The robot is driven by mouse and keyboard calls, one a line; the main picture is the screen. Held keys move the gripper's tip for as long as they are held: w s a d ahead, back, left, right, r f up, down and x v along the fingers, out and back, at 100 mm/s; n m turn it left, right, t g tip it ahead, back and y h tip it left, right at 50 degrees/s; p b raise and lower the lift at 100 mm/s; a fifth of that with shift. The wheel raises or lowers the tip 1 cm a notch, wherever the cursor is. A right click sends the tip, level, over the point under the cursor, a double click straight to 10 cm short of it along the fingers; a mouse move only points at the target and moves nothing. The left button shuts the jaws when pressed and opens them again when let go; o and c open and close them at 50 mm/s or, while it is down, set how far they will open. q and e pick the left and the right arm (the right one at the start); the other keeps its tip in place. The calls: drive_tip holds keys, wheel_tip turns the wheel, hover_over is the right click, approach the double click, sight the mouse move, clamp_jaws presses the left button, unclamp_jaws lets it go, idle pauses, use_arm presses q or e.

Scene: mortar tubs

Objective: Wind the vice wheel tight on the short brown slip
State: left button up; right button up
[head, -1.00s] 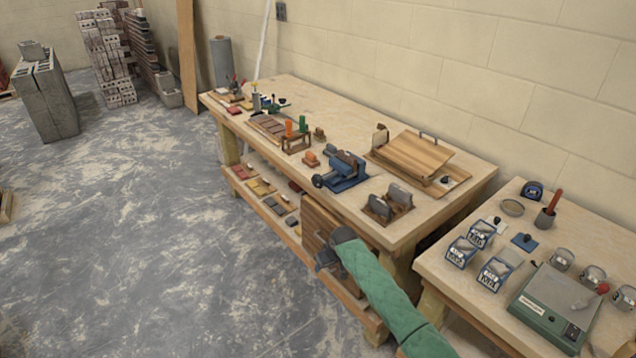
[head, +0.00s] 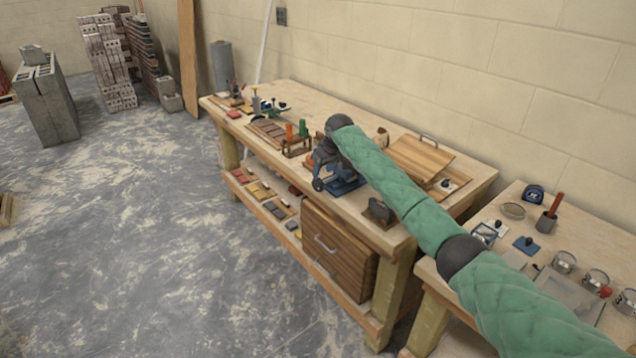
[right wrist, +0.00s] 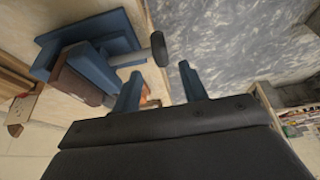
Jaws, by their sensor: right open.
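The blue vice (head: 345,187) stands on the long workbench, partly hidden by my right arm. Its dark round wheel (head: 318,184) faces the front edge of the bench. In the right wrist view the vice (right wrist: 62,58) is at upper left, and its wheel (right wrist: 158,48) sits at the end of a grey screw. A brown piece (right wrist: 84,74) shows at the vice body; I cannot tell whether it is the short slip. My right gripper (right wrist: 160,78) is open and empty, its two blue fingers apart just short of the wheel. In the head view the right gripper (head: 324,158) is above the vice.
A wooden board with a handle (head: 420,155) lies right of the vice, and a dark-faced holder (head: 379,211) stands in front. An orange-and-green tool rack (head: 296,143) is to the left. A drawer unit (head: 338,252) sits below the bench top. The floor in front is clear.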

sight(319, 179)
drive_tip(key=shift+w+a+f, duration=0.1)
drive_tip(key=shift+f, duration=0.2)
drive_tip(key=p+x, duration=0.2)
drive_tip(key=x, duration=0.3)
drive_tip(key=shift+w+a+f, duration=0.1)
drive_tip(key=shift+w+f, duration=0.05)
drive_tip(key=shift+f, duration=0.2)
use_arm(q)
wheel_tip(319, 179, down, 6)
drive_tip(key=s, duration=0.1)
drive_tip(key=shift+a, duration=0.45)
use_arm(e)
drive_tip(key=shift+w+a+f, duration=0.1)
drive_tip(key=shift+w+f, duration=0.05)
drive_tip(key=shift+f, duration=0.4)
clamp_jaws()
use_arm(q)
drive_tip(key=shift+s, duration=0.15)
use_arm(e)
drive_tip(key=shift+f, duration=0.1)
